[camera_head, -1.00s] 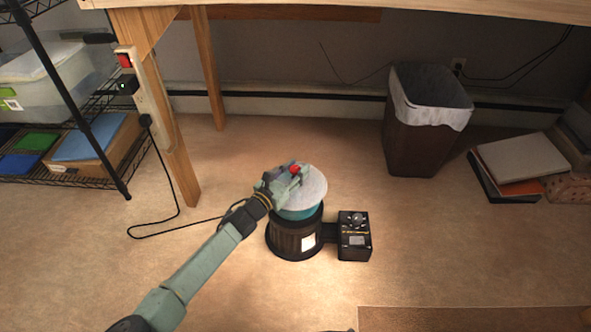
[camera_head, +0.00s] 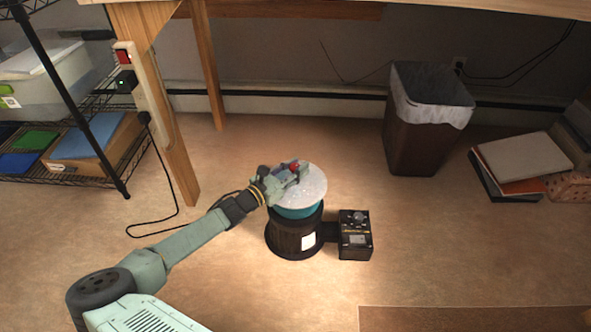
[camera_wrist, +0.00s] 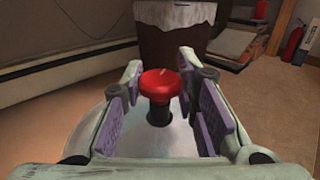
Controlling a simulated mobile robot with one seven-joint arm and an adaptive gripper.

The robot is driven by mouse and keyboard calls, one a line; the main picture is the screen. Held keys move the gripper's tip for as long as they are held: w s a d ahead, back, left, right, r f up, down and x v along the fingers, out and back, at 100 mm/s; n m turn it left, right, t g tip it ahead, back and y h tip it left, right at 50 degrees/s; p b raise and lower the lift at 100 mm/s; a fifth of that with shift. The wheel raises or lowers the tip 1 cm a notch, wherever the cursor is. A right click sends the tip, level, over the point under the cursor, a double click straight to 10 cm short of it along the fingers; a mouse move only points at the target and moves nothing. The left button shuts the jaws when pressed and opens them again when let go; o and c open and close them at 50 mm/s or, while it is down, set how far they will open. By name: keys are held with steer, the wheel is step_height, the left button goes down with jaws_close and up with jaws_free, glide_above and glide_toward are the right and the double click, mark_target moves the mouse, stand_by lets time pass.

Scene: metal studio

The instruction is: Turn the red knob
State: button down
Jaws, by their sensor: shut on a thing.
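The red knob (camera_head: 294,167) stands on the pale round lid (camera_head: 312,185) of a teal and dark drum-shaped device (camera_head: 292,235) on the floor. In the wrist view the red knob (camera_wrist: 160,84) has a round red cap on a dark stem. My gripper (camera_head: 291,173) reaches it from the left, with a finger on each side of the knob. In the wrist view my gripper (camera_wrist: 160,76) has purple-grey pads flanking the knob, and the gripper is shut on it. The exact contact is hard to see in the head view.
A black control box (camera_head: 355,235) joins the device on its right. A brown bin (camera_head: 415,130) with a white liner stands behind. A wooden table leg (camera_head: 172,150) and wire shelf (camera_head: 95,140) are at left, books (camera_head: 522,157) at right. Open carpet lies around the device.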

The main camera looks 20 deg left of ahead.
steer(key=m+h+b, duration=0.1)
steer(key=m+g+h+b, duration=0.1)
steer(key=shift+f+h, duration=0.3)
steer(key=shift+f, duration=0.1)
steer(key=shift+r+m+g+h+b, duration=0.3)
steer(key=shift+m+g+h+b, duration=0.1)
steer(key=shift+g+h+b, duration=0.25)
steer(key=c, duration=1.2)
jaws_free()
steer(key=shift+r, duration=0.1)
steer(key=v, duration=1.2)
steer(key=shift+r, duration=0.1)
